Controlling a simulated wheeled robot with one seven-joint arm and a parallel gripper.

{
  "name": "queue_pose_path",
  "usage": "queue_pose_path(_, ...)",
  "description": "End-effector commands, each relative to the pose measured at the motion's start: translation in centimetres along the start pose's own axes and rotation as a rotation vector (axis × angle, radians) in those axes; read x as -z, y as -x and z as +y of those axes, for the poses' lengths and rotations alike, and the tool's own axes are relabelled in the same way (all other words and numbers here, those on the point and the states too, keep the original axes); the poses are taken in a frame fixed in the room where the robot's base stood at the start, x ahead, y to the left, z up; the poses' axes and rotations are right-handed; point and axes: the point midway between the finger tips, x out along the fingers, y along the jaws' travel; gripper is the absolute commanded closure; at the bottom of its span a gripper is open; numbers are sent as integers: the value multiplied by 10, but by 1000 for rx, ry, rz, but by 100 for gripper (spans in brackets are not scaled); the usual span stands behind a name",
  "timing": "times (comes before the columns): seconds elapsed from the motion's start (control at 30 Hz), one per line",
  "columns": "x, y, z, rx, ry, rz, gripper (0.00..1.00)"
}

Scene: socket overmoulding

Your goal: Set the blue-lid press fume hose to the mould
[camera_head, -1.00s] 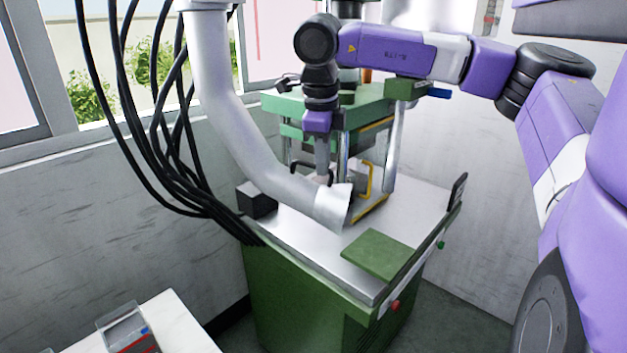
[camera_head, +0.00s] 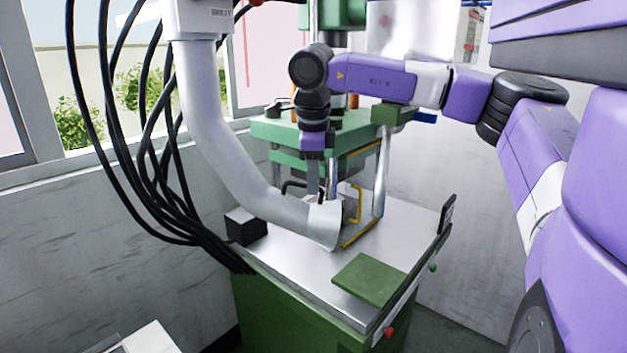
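The fume hose (camera_head: 228,150) is a thick light-grey tube that hangs from a white housing at the upper left. It bends down to the right, and its flared open end (camera_head: 325,225) is just above the press's metal table. The mould (camera_head: 349,206), a grey block with a yellow handle beside it, sits close behind and right of that end, partly hidden. My gripper (camera_head: 314,178) points down just behind the hose near its end. Its fingertips are hidden by the hose, so I cannot tell whether it grips it.
The green press (camera_head: 280,128) stands over the metal table (camera_head: 290,245), with a blue part (camera_head: 425,117) at its right. A green pad (camera_head: 370,279) lies at the front. A black box (camera_head: 246,226) and black cables (camera_head: 150,170) are at the left. A white surface (camera_head: 150,338) is at lower left.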

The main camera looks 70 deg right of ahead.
Motion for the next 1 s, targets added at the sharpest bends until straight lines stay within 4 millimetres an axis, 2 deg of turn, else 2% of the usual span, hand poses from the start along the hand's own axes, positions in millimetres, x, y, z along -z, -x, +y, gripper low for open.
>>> queue_pose_path(0.37, 0, 2, 2, -4, 1, 2, 68)
queue_pose_path(0.47, 0, 11, 1, -2, 1, 2, 68)
queue_pose_path(0.8, 0, 64, 0, -1, 0, 2, 68)
queue_pose_path(1.0, 0, 76, 1, -4, 1, 2, 68)
